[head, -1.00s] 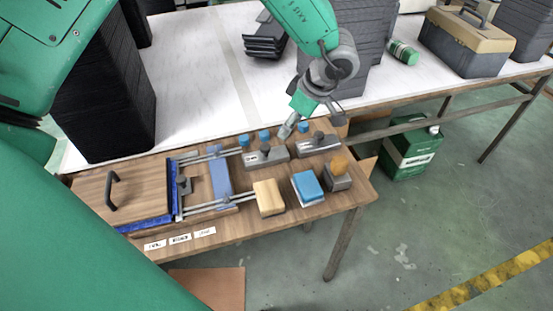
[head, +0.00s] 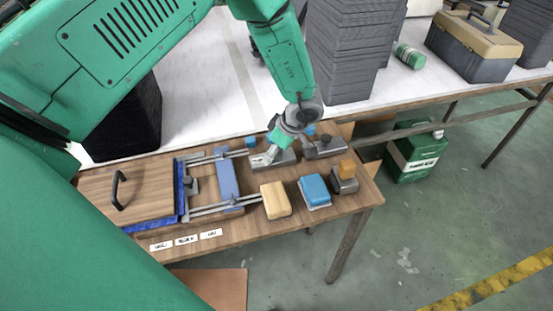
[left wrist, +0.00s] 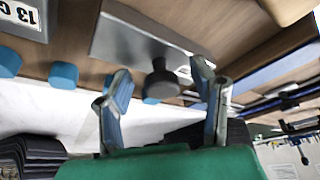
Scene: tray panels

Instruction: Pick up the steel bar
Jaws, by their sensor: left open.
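A grey steel bar (left wrist: 135,38) with a black knob (left wrist: 163,82) lies on the wooden panel in the left wrist view. In the head view this bar (head: 284,158) is partly covered by my left gripper (head: 262,160). In the left wrist view, my left gripper (left wrist: 160,72) is open, with its two fingers on either side of the knob. I cannot tell whether they touch it. A second grey bar (head: 325,149) with a black knob lies to the right in the head view. My right gripper is not in view.
Blue knobs (left wrist: 62,75) stand beside the bars. A tan block (head: 275,200), a blue block (head: 314,190) and an orange-topped block (head: 345,180) are on the panel's near side. Rails and a blue crossbar (head: 228,179) lie left. Black tray stacks (head: 345,60) stand behind.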

